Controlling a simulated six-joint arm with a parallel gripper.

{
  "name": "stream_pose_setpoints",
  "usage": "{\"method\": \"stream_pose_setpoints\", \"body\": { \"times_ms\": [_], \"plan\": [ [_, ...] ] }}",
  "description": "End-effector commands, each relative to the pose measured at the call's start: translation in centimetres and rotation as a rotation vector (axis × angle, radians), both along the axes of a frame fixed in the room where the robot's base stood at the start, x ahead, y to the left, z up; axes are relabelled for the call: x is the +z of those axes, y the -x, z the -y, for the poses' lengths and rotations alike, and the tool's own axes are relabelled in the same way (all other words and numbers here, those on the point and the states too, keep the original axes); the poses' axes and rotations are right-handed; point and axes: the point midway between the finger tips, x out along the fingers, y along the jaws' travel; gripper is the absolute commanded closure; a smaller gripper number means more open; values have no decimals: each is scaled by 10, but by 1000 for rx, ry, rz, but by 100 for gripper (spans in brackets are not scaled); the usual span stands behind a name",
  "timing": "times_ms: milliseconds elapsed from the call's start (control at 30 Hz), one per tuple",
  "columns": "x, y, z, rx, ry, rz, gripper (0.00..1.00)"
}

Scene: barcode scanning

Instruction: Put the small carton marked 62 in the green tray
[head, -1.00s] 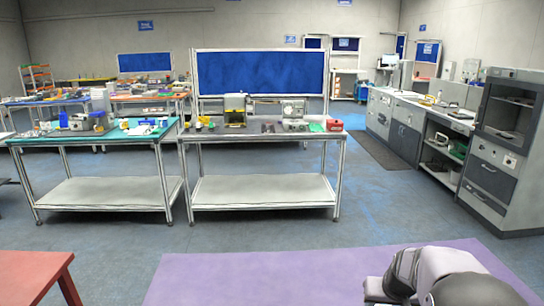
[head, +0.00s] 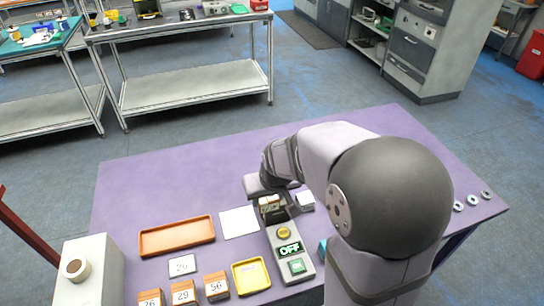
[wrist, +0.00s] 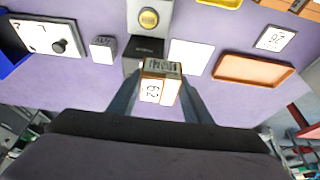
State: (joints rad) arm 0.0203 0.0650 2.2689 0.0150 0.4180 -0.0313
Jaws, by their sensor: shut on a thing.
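The small carton marked 62 (wrist: 152,91) is held between the fingers of my gripper (wrist: 157,100), and its number face and a barcode face show in the wrist view. In the head view the carton (head: 270,207) is over the far end of the grey scanner unit (head: 285,245); I cannot tell whether they touch. I see no clearly green tray. A teal-blue edge (head: 323,249) shows partly behind my arm in the head view, and a blue thing (wrist: 10,50) is at the wrist view's left edge.
An orange tray (head: 177,236), a white card (head: 239,222) and a yellow tray (head: 251,276) are on the purple table (head: 140,190). Cartons (head: 183,292) marked 26, 29 and 56 stand at the front. A small grey-white block (head: 305,200) is right of the scanner. The back-left tabletop is clear.

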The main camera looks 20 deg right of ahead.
Motion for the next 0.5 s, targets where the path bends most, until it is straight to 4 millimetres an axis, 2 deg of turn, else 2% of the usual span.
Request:
{"method": "stream_pose_setpoints", "body": {
  "times_ms": [167, 500],
  "plan": [
    [-6, -28, 26, -11, 3, -4, 85],
    [-20, -81, 94, -10, 3, -5, 85]
  ]
}}
